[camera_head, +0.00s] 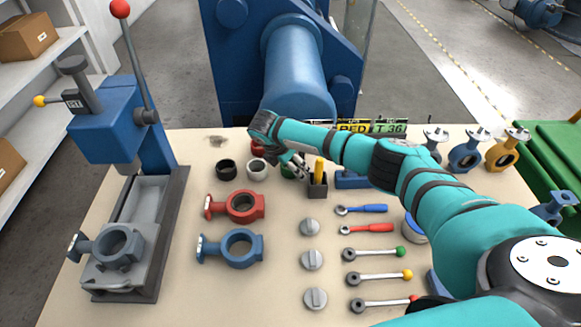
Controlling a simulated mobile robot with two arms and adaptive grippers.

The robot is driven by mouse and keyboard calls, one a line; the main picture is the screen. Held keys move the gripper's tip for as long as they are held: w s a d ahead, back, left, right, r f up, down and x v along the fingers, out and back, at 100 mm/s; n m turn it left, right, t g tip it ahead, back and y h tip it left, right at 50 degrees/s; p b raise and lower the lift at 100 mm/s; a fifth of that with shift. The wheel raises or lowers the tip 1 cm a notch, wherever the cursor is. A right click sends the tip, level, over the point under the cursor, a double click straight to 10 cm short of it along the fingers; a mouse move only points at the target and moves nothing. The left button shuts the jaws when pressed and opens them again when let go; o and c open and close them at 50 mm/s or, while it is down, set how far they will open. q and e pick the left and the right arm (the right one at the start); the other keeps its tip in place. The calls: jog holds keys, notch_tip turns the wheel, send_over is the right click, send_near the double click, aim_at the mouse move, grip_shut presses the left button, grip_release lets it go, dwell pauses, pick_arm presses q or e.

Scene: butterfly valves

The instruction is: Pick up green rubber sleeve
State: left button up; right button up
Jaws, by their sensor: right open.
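The green rubber sleeve (287,172) stands on the table towards the back, right of the white sleeve (257,169). It is mostly hidden by my right gripper (295,165), so only a little green shows. My right arm reaches in from the right and its wrist bends down at the sleeve. The right gripper is open, with its fingers pointing down beside or over the sleeve; I cannot tell whether they touch it. My left gripper is out of view.
A black sleeve (226,169) and a red sleeve (257,148) stand close by. A dark holder (317,187) with a yellow-handled tool is just right of the gripper. Red (236,206) and blue (231,248) valve bodies lie in front. A blue press (108,120) stands left.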

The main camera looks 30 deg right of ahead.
jog(key=c, duration=1.1)
jog(key=shift+c, duration=0.7)
jog(key=shift+r, duration=0.1)
